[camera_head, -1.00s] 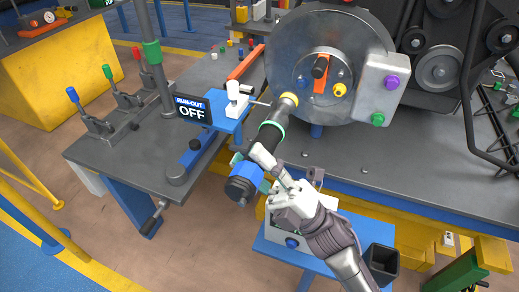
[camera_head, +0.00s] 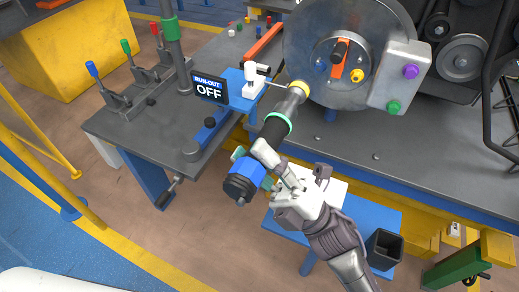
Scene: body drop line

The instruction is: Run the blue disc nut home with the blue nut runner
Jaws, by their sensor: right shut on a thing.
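My right gripper (camera_head: 254,168) is shut on the nut runner (camera_head: 246,180), around its black and blue body. The runner has a blue rear section, a teal ring and a grey nose with a yellow tip. It is tilted, its tip up and right in front of the left side of the large grey disc (camera_head: 310,30). I cannot tell whether the tip touches the disc. The disc carries a yellow nut (camera_head: 357,75) and an orange bar (camera_head: 338,62) with a black knob. No blue disc nut can be made out; the runner's tip hides part of the disc. My left gripper is out of view.
A run-out sign (camera_head: 209,90) reading OFF and a white-topped gauge stand (camera_head: 257,72) are close left of the runner's nose. A grey box (camera_head: 400,75) with purple and green buttons is right of the disc. A blue side table (camera_head: 365,212) and dark bin (camera_head: 384,249) are below.

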